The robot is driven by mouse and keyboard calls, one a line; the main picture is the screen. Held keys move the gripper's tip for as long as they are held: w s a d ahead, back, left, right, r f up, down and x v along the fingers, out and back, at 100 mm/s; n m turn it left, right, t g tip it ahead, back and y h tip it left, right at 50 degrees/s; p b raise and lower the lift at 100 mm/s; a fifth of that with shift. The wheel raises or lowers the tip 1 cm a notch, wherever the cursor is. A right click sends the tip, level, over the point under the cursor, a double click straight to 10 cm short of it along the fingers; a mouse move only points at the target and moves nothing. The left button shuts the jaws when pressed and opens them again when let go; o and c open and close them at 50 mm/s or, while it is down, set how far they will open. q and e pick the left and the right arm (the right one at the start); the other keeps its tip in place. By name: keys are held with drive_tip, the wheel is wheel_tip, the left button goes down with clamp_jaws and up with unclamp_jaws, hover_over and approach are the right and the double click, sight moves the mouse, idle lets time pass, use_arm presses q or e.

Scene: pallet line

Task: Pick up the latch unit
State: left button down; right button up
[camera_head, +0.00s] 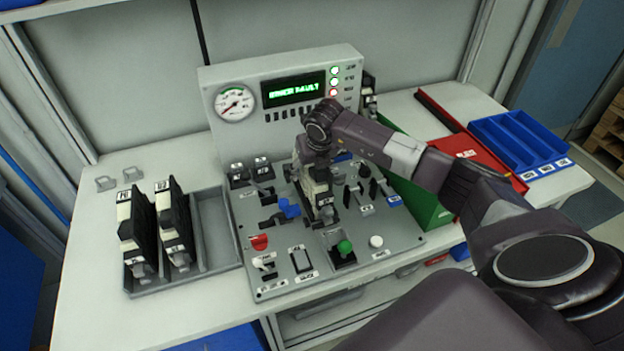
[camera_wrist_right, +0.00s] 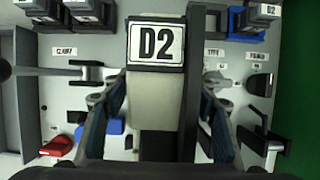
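A black and off-white block-shaped unit labelled D2 (camera_wrist_right: 155,42) stands between the fingers of my right gripper (camera_wrist_right: 164,88) in the right wrist view. I take it as the latch unit; no label names it so. The blue-padded fingers lie close along both its sides. I cannot tell if they press on it. In the head view, my right gripper (camera_head: 316,168) points down over the control panel (camera_head: 280,270), and the unit (camera_head: 322,200) shows partly beneath it, much hidden by the hand. My left gripper is out of view.
A grey tray (camera_head: 215,230) at left holds two similar black and white units (camera_head: 135,235). A gauge-and-display console (camera_head: 290,95) stands behind. Blue (camera_head: 535,145), red (camera_head: 480,155) and green (camera_head: 425,205) bins stand right. Levers and knobs surround the gripper closely.

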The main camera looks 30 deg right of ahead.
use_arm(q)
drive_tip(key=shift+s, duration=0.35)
use_arm(e)
drive_tip(key=c, duration=1.3)
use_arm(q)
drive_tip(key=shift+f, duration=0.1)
use_arm(e)
drive_tip(key=shift+w+r, duration=0.1)
drive_tip(key=shift+r, duration=0.1)
